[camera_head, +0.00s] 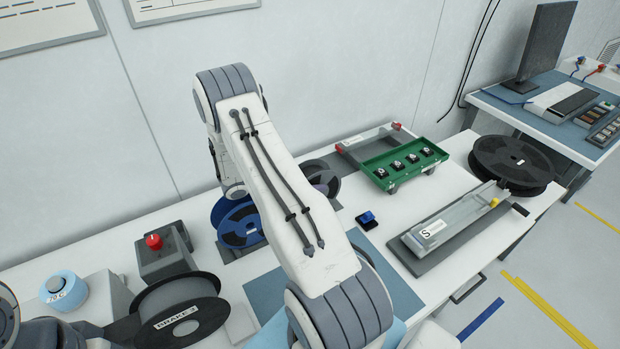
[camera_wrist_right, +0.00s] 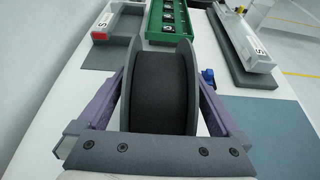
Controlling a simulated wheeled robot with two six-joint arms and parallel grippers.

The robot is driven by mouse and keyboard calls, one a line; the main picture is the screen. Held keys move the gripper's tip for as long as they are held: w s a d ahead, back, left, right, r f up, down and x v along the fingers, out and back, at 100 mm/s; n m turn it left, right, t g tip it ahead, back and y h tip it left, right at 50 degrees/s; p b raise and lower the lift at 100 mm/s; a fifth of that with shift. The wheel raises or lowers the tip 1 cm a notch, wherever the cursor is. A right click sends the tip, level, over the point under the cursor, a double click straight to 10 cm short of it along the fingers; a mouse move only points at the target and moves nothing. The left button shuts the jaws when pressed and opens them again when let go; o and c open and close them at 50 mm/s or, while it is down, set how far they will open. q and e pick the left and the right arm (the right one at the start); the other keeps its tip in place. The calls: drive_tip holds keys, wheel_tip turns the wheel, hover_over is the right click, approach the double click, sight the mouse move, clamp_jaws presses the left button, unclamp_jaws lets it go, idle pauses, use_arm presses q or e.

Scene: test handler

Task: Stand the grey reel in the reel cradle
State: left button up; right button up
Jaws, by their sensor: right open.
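The grey reel (camera_wrist_right: 160,85) stands upright in the right wrist view, with grey flanges and a dark winding. My right gripper (camera_wrist_right: 162,100) is open, with one finger on either side of the reel's flanges. In the head view my right arm hides the gripper. A dark reel (camera_head: 324,177), apparently the same one, shows partly behind the arm. A blue reel (camera_head: 236,222) stands upright to its left. A low grey plate (camera_head: 228,256) lies beneath the blue reel; I cannot tell whether it is the reel cradle. My left gripper is not in view.
A green tray (camera_head: 376,164) with several black parts stands at the back. A small blue block (camera_head: 367,219), a grey fixture marked S (camera_head: 430,234) and a large black reel (camera_head: 511,160) are to the right. A "BRAKE 3" drum (camera_head: 180,308) and red button box (camera_head: 163,261) are at left.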

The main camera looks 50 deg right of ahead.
drive_tip(key=b+v, duration=0.3)
drive_tip(key=v, duration=0.7)
drive_tip(key=shift+r, duration=0.1)
